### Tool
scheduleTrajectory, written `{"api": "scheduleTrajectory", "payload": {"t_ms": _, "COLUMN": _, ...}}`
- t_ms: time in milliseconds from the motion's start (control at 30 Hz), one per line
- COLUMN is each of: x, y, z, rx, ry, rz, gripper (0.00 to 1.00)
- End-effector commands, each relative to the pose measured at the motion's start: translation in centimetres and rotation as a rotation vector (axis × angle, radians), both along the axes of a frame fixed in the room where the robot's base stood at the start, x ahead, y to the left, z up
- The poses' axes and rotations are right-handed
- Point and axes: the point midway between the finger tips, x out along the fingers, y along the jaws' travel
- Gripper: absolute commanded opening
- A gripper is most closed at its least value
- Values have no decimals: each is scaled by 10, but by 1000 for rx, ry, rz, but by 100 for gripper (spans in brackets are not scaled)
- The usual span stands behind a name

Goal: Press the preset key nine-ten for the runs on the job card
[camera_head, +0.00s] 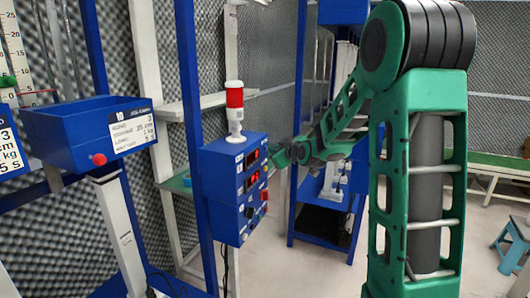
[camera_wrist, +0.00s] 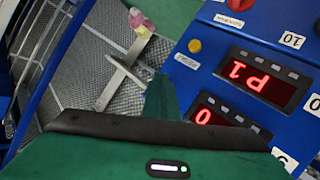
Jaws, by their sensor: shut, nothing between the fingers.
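A blue control box (camera_head: 232,185) stands at the centre of the head view, with two red-lit displays on its front. In the wrist view the upper display (camera_wrist: 256,82) shows characters like "P1", and the lower display (camera_wrist: 222,120) shows something like "0", partly hidden by my gripper. Small grey keys (camera_wrist: 266,65) run in a row along each display; which is nine-ten I cannot tell. My gripper (camera_wrist: 162,88) is shut and empty, beside the panel. In the head view my gripper (camera_head: 277,156) is close to the box's right side; contact cannot be told.
A red and white beacon (camera_head: 235,110) stands on the box. A yellow button (camera_wrist: 195,46) and a red button (camera_wrist: 229,19) show in the wrist view. A blue bin (camera_head: 75,130) with a white printed card (camera_head: 131,128) stands at left. Blue posts flank the box.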

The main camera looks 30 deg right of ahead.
Motion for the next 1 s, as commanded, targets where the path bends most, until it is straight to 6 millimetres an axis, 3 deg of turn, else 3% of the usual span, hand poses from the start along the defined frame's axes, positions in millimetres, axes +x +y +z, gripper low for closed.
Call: {"api": "scheduleTrajectory", "payload": {"t_ms": 1000, "x": 7, "y": 6, "z": 0, "rx": 0, "ry": 0, "rz": 1, "gripper": 0}}
